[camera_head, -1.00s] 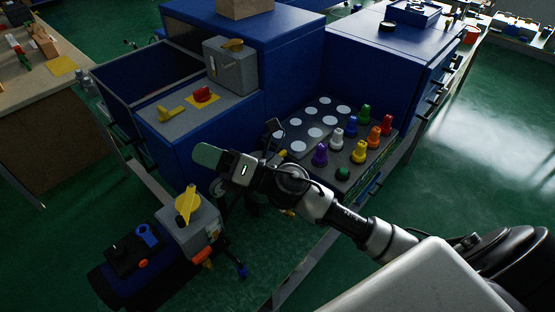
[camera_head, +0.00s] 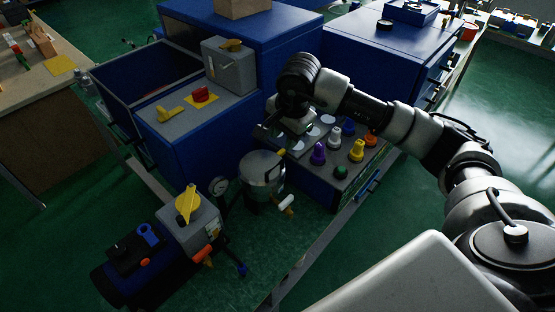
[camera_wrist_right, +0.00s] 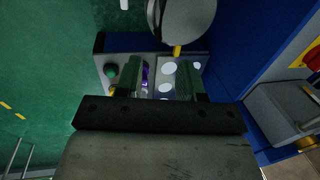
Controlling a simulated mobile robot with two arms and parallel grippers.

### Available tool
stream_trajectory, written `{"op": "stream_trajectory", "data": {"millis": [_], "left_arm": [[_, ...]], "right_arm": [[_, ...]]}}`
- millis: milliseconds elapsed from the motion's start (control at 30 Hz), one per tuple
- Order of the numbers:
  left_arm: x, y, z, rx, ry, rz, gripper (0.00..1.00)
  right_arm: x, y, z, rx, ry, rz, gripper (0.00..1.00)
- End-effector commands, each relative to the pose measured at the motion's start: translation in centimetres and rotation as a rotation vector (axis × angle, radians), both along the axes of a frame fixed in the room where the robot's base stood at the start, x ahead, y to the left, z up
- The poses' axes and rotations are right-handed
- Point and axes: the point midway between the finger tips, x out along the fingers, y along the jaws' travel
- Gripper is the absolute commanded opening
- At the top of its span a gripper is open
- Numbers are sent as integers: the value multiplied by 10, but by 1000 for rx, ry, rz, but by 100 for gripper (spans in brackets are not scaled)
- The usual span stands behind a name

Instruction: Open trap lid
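The trap looks to be the metal canister (camera_head: 263,190) beside the blue bench, with a round grey lid (camera_head: 259,165) on top that appears closed. A small yellow piece (camera_head: 281,152) sticks out at the lid's edge on the bench side. In the right wrist view the round lid (camera_wrist_right: 188,20) shows at the top, beyond the fingertips. My right gripper (camera_head: 285,130) is over the knob panel, behind and right of the canister; its fingertips are largely hidden in the head view. In the wrist view the green fingers of the gripper (camera_wrist_right: 158,75) are apart with nothing held. My left gripper is out of view.
The knob panel (camera_head: 338,180) with several coloured knobs lies under my right arm. A pressure gauge (camera_head: 219,186) stands left of the canister. A grey box with a yellow lever (camera_head: 188,203) is front left. Blue cabinets (camera_head: 205,140) rise behind.

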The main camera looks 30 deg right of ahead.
Motion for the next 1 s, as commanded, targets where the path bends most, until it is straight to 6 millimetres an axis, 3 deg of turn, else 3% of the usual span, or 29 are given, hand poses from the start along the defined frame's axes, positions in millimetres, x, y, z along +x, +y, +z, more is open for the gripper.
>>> {"op": "stream_trajectory", "data": {"millis": [533, 700, 967, 1000], "left_arm": [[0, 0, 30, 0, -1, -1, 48], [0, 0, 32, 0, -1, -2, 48], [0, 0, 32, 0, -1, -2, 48], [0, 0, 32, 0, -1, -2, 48]], "right_arm": [[16, 8, -88, 7, 5, -1, 38], [18, 8, -99, 7, 2, 0, 38], [18, 8, -101, 7, 1, 0, 38], [18, 8, -100, 7, 1, 0, 34]]}}
